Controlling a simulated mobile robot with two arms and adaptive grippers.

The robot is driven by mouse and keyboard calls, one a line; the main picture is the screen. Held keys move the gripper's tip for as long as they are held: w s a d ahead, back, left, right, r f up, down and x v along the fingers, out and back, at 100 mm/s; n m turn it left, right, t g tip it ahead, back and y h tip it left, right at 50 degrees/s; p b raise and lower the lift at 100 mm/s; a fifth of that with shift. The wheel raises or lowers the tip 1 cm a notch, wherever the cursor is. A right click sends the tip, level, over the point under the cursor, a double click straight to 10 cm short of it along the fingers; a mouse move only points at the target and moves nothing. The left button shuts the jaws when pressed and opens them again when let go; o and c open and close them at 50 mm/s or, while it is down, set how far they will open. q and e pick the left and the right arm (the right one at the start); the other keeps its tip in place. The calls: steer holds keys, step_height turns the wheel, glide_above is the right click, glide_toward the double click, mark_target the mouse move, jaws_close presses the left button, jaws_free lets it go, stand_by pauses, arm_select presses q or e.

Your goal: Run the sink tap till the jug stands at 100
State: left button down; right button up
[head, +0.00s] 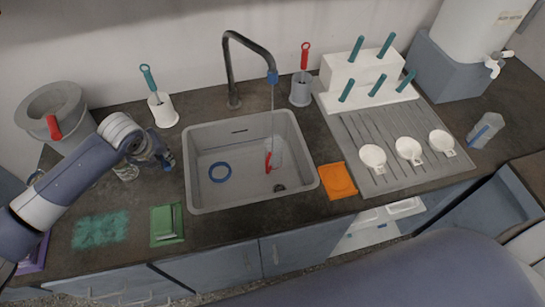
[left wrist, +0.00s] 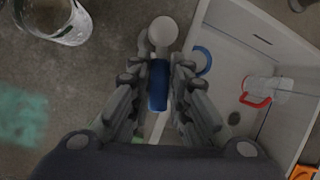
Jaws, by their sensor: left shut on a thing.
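The tap (head: 250,45) arches over the sink (head: 190,150), its spout blue-tipped. A thin stream of water (head: 272,105) seems to fall from it. The clear jug (head: 276,152), with a red handle, stands in the basin under the spout; it also shows in the left wrist view (left wrist: 273,88). Its water level and marks are too small to read. My left gripper (head: 163,160) is left of the sink. In the left wrist view its fingers are shut on a blue-gripped lever (left wrist: 158,85) with a pale round end. My right gripper is not in view.
A blue ring (head: 220,172) lies in the basin. A clear glass (head: 126,172) stands on the counter beside my left gripper. A green tray (head: 166,224) and an orange cloth (head: 337,181) lie either side of the sink. A grey drying mat (head: 400,176) with white scoops is at right.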

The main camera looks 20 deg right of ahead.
arm_select(q)
steer(key=shift+a+r+m+p, duration=0.2)
steer(key=shift+a+m+p, duration=0.15)
steer(key=shift+m+p, duration=0.25)
steer(key=shift+a+f+m+h+p, duration=0.1)
steer(key=shift+a+m+h+p, duration=0.2)
steer(key=shift+m, duration=0.3)
steer(key=shift+a+f+m+h+p, duration=0.1)
steer(key=shift+a+m+h+p, duration=0.1)
steer(key=shift+m+h, duration=0.3)
